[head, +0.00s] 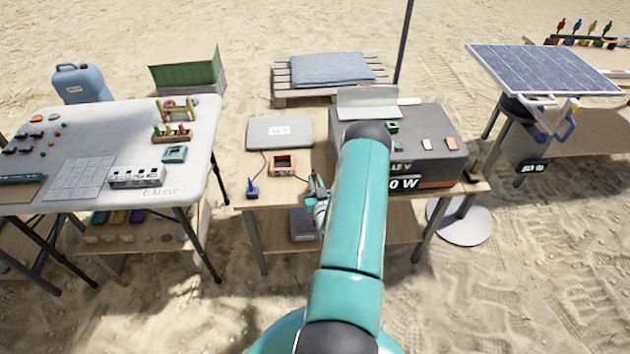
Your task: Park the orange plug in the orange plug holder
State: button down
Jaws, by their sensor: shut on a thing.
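My gripper (315,190) is at the front edge of the middle table, left of my teal arm. It is small and partly hidden by the arm. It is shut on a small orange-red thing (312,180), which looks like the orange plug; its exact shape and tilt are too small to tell. An orange open box with a dark inside (273,172) lies on the table to the left of the gripper and a little farther back, apart from it. I cannot tell whether this box is the orange plug holder.
A blue plug (252,189) with a cable stands left of the orange box. A grey laptop-like case (279,132) lies behind it. A large dark power unit (440,140) fills the table's right side. A white table (110,115) stands at left, a solar panel (545,68) at right.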

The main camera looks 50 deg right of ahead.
jog(key=shift+f, duration=1.15)
jog(key=c, duration=1.3)
grip_release()
jog(key=shift+c, duration=0.2)
jog(key=v, duration=1.3)
jog(key=shift+s+a, duration=0.25)
jog(key=shift+s, duration=0.05)
